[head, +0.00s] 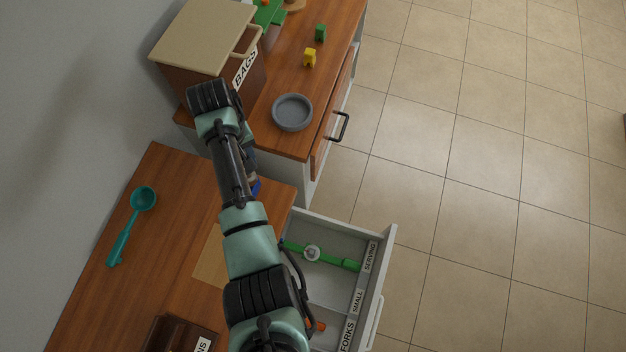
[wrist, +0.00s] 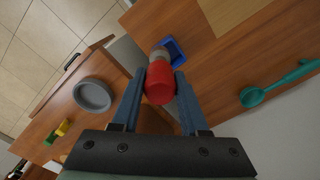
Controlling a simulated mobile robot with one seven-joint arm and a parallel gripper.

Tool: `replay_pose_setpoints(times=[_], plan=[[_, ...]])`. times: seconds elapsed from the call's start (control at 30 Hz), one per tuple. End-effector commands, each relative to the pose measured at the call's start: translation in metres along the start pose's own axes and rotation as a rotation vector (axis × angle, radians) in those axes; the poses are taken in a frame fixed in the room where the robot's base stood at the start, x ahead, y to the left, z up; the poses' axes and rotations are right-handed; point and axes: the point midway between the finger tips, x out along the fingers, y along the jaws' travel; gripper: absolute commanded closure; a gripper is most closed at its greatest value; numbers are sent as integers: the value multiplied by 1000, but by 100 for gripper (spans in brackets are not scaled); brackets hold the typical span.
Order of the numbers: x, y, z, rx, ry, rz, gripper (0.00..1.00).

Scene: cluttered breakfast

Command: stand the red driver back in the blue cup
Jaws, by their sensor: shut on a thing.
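My gripper (wrist: 161,76) is shut on the red driver (wrist: 159,86) in the wrist view. The red handle end faces the camera, and a grey part shows beyond it. The blue cup (wrist: 177,46) is a square open holder, just past the driver and a little to its right in the wrist view. The driver's far end is beside or over the cup's edge; I cannot tell which.
A teal ladle (head: 132,221) lies left on the near counter. A grey bowl (head: 292,112), a yellow block (head: 309,57) and a green block (head: 320,33) are on the far counter, beside a BAGS box (head: 187,78). An open drawer (head: 385,262) juts out at right.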

Motion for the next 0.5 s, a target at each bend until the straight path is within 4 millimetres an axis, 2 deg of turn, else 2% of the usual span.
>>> replay_pose_setpoints(times=[0.03,0.2,0.5], plan=[[-7,-8,-6,-29,-1,2,100],[-7,-20,-16,-77,0,5,100],[17,-21,-16,-84,-1,6,100]])
